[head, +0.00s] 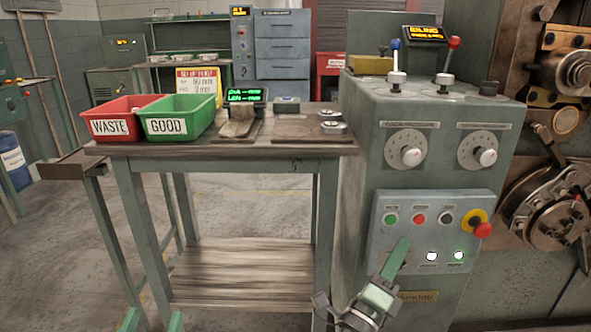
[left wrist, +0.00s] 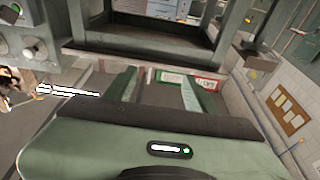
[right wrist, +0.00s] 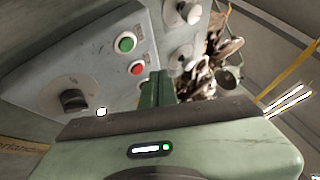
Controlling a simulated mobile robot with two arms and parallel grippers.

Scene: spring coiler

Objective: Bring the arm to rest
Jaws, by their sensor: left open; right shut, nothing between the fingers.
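My left gripper (head: 153,319) shows only as two green fingertips at the bottom edge of the head view. Its fingers stand apart and empty in the left wrist view (left wrist: 161,84). My right gripper (head: 403,241) is shut and empty in front of the coiler's control panel (head: 408,203). Its tips appear just below the green button (head: 391,219) and red button (head: 419,219) in the head view; I cannot tell whether they touch the panel. In the right wrist view the closed fingers (right wrist: 158,82) appear beside the red button (right wrist: 137,68).
The workbench (head: 130,150) carries a red WASTE bin (head: 110,127), a green GOOD bin (head: 167,127) and a small scale (head: 238,128). Coiler machinery (head: 550,205) stands at the right. Open floor (head: 60,255) lies left of the bench.

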